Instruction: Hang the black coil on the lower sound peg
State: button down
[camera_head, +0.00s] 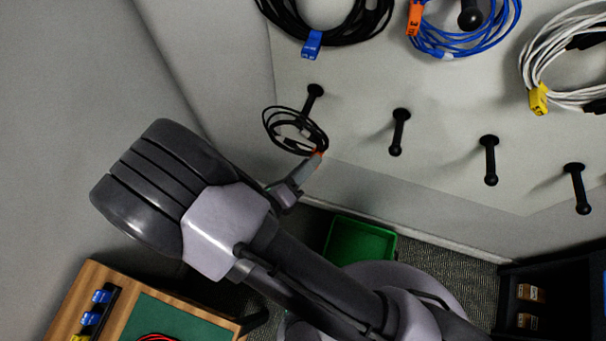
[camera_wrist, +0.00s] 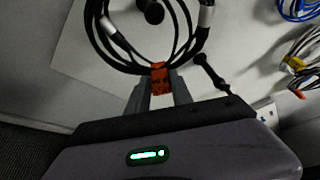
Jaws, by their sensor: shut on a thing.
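The black coil (camera_head: 271,128) is a small loop of thin black cable with an orange tag (camera_wrist: 160,80). My gripper (camera_head: 314,160) is shut on it at the tag, and the coil stands out beyond the fingertips. In the wrist view the fingers (camera_wrist: 161,90) close on either side of the tag. The leftmost lower peg (camera_head: 314,91) is black, and its lower end overlaps the coil in the head view. In the wrist view a peg's round end (camera_wrist: 153,12) shows inside the loop's outline. I cannot tell whether the loop is around the peg.
Three more lower pegs (camera_head: 398,132) to the right are bare. Above hang a larger black coil with a blue tag (camera_head: 311,44), a blue coil (camera_head: 479,42) and a white coil (camera_head: 528,67). A green bin (camera_head: 361,241) stands below; a wooden table (camera_head: 93,277) is lower left.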

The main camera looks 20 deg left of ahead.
jog(key=w+a+f+b, duration=0.1)
jog(key=w+f+b, duration=0.3)
jog(key=w, duration=0.7)
jog(key=shift+b, duration=0.55)
jog(key=c, duration=1.1)
grip_release()
jog(key=shift+o, duration=0.2)
jog(key=shift+a, duration=0.1)
